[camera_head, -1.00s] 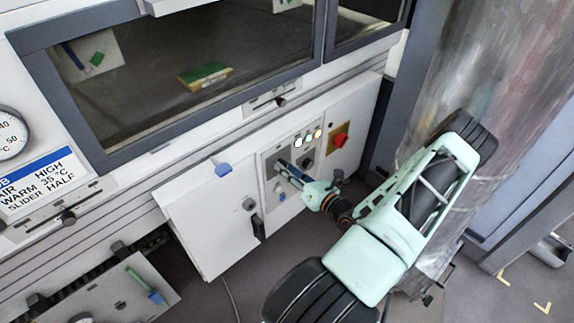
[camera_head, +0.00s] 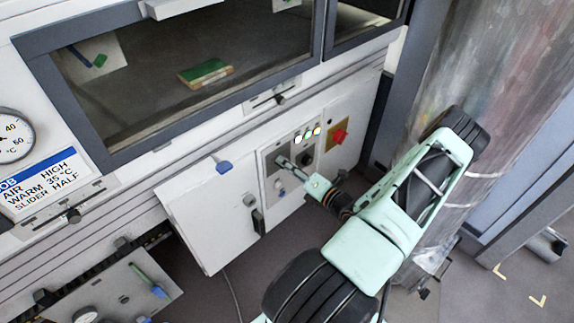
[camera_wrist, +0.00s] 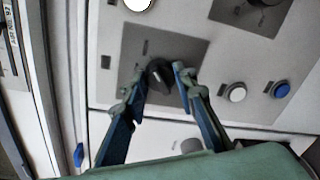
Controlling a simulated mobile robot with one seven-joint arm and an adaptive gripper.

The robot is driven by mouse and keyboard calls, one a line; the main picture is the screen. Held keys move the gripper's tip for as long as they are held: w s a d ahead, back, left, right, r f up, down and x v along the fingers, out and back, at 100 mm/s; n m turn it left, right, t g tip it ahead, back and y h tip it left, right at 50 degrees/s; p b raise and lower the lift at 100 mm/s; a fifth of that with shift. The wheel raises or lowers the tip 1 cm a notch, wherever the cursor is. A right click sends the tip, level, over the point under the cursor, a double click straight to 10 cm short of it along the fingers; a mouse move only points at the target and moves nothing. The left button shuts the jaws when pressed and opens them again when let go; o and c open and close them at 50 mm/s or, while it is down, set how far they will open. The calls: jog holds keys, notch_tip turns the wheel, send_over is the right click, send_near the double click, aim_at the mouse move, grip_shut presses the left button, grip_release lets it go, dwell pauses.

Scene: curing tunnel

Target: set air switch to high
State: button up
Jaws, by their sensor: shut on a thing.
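The control panel (camera_head: 272,172) is on the white cabinet front below the long window. My gripper (camera_head: 286,163) reaches it from the lower right and hides most of the switch there in the head view. In the wrist view, a dark rotary knob (camera_wrist: 160,74) sits on a dark grey plate (camera_wrist: 196,52). My gripper's fingers (camera_wrist: 159,75) are on either side of this knob, shut on it. The labels by the knob are too small to read. A card (camera_head: 40,182) at the left reads AIR HIGH, WARM 35°C, SLIDER HALF.
A second black knob (camera_head: 305,159), lit lamps (camera_head: 308,136) and a red switch (camera_head: 339,136) are close by. The wrist view shows a white button (camera_wrist: 237,92) and a blue button (camera_wrist: 281,89). A white door (camera_head: 208,222) stands left of the panel.

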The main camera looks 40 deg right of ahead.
dwell(0.3)
jog(key=o, duration=1.2)
jog(key=shift+c, duration=0.2)
jog(key=shift+s, duration=0.1)
jog(key=s+d, duration=0.1)
jog(key=s, duration=1)
jog(key=shift+s+r, duration=0.35)
jog(key=shift+r, duration=0.1)
